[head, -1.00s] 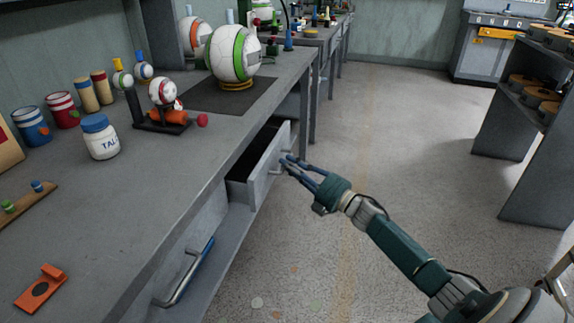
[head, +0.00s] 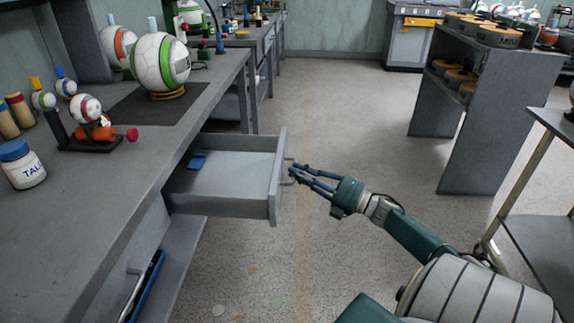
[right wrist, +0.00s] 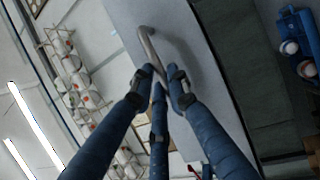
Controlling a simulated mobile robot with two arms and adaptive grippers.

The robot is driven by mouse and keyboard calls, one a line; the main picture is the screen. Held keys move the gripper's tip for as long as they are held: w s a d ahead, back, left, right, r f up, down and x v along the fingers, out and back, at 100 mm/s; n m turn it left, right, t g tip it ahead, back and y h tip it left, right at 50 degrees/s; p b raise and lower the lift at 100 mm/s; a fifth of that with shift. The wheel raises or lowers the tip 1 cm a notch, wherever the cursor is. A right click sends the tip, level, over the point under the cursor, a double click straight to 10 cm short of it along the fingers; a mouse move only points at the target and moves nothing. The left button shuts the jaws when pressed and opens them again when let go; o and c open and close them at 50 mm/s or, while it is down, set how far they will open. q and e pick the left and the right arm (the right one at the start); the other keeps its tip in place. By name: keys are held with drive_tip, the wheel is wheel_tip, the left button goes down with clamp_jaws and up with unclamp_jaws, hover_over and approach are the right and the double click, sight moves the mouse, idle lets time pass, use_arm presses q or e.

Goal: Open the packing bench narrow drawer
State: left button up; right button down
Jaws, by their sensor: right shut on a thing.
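The narrow drawer (head: 235,174) of the packing bench (head: 110,205) stands well pulled out in the head view, with its pale inside showing. A small blue item (head: 197,161) lies inside near its back left. My right gripper (head: 296,175) is at the drawer's front, shut on the bar handle (head: 288,171). In the right wrist view the blue fingers (right wrist: 160,80) close around the metal handle (right wrist: 149,42) on the grey drawer front (right wrist: 185,30). My left gripper is not in view.
A lower handle (head: 135,290) shows on the bench below. A ball (head: 158,66) on a stand, a small ball fixture (head: 88,115) and a white jar (head: 20,165) stand on the bench top. Open floor (head: 350,130) lies right of the drawer, before a grey shelf (head: 490,120) and a cart.

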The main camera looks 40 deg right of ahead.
drive_tip(key=shift+s+f, duration=0.15)
drive_tip(key=shift+s, duration=0.1)
drive_tip(key=c, duration=1.7)
unclamp_jaws()
drive_tip(key=shift+o, duration=0.2)
drive_tip(key=shift+d, duration=0.1)
drive_tip(key=v, duration=1.2)
